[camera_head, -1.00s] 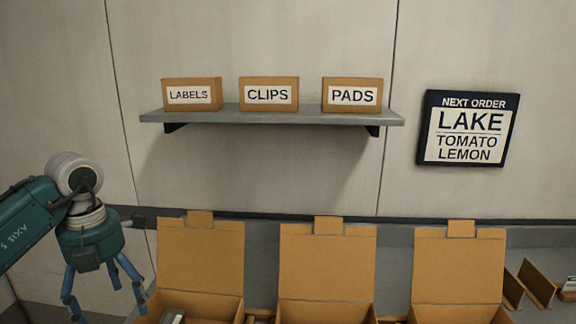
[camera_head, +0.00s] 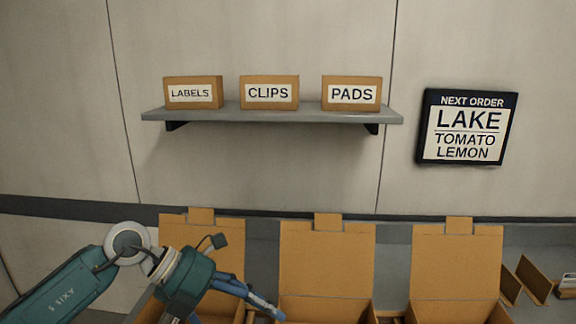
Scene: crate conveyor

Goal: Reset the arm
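My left gripper (camera_head: 235,314) comes in from the lower left on a teal arm. It is tilted, with its blue fingers pointing down and to the right in front of the left cardboard box (camera_head: 222,262). The fingers are spread apart and I see nothing held between them, though the lower finger runs near the bottom edge. The gripper covers much of the left box's front and inside. My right gripper is not in view.
A middle box (camera_head: 326,262) and a right box (camera_head: 456,262) stand with lids raised. A grey wall shelf (camera_head: 270,116) holds boxes marked LABELS, CLIPS and PADS. An order sign (camera_head: 467,127) reads LAKE, TOMATO, LEMON. Cardboard dividers (camera_head: 534,280) stand at the right.

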